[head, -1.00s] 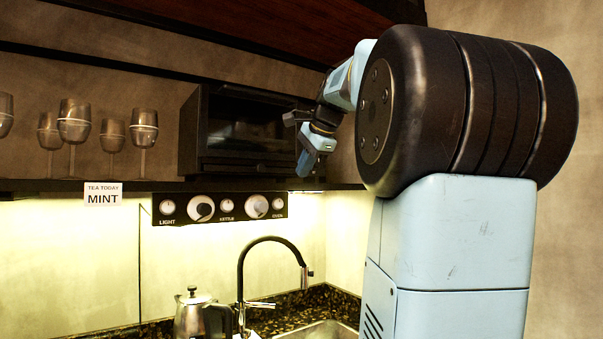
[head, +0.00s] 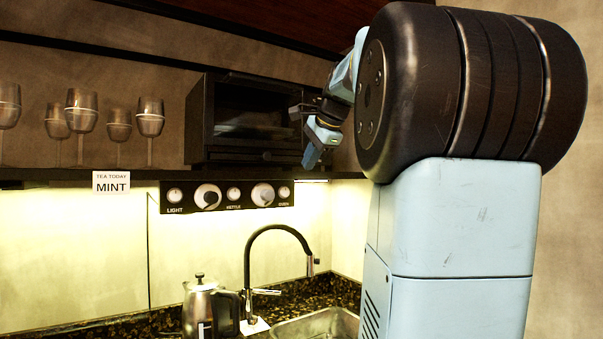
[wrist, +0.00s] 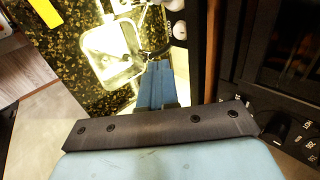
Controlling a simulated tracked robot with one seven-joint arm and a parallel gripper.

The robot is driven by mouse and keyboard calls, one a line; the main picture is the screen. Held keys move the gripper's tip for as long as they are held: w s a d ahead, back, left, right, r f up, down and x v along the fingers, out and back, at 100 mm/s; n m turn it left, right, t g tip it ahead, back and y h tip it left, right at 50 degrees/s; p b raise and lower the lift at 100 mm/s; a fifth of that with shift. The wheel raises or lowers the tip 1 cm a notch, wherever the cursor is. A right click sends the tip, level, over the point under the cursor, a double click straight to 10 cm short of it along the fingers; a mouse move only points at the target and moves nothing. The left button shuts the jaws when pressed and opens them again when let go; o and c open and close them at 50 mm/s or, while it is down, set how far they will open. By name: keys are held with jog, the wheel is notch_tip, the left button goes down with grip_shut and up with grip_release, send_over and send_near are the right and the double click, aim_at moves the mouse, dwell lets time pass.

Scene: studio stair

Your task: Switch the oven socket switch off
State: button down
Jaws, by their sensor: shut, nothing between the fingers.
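The black socket panel (head: 218,209) hangs under the shelf in the head view. It has large dials and small round white switches over labels LIGHT, KETTLE and OVEN. The oven switch (head: 284,192) is the small one at the right end; its on or off position is too small to tell. My gripper (head: 312,160) is shut and empty, above and to the right of this switch, in front of the oven's right side and apart from the panel. In the wrist view the closed blue fingers (wrist: 158,68) point towards the sink, with a white round knob (wrist: 180,30) of the panel beyond them.
The black oven (head: 245,120) and several glasses (head: 81,112) stand on the shelf (head: 60,174), with a MINT card (head: 111,183) on its edge. Below are a tap (head: 248,265), a metal kettle (head: 198,305) and a sink (head: 318,326). Open space lies before the panel.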

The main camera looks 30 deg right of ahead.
send_near(286, 197)
notch_tip(286, 197, down, 4)
jog(key=w, duration=0.3)
jog(key=shift+f, duration=0.25)
jog(key=shift+w, duration=0.5)
